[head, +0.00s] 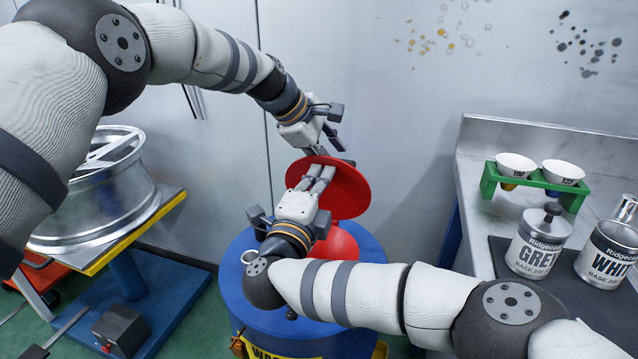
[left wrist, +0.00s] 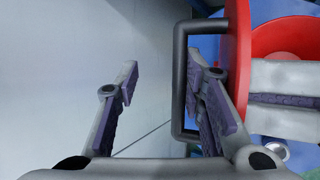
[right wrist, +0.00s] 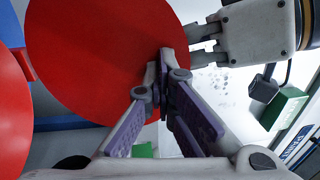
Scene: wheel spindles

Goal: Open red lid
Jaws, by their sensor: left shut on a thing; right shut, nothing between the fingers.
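The red lid (head: 345,190) stands tilted up above a blue drum (head: 235,285) with a red opening (head: 340,243). In the left wrist view I see the lid (left wrist: 238,60) edge-on with its dark handle (left wrist: 180,85). My left gripper (head: 322,145) is behind the lid at its handle side. Its fingers (left wrist: 160,85) are around the handle, which lies close to the right finger; contact on the left finger is not clear. My right gripper (head: 322,172) is shut and empty, its fingertips (right wrist: 165,62) at the lid's inner face near the edge.
A workbench on the right holds a grey paint can (head: 538,245), a white paint can (head: 608,255) and a green rack (head: 530,183) with white cups. A metal wheel (head: 95,200) rests on a stand at left. The wall is close behind the drum.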

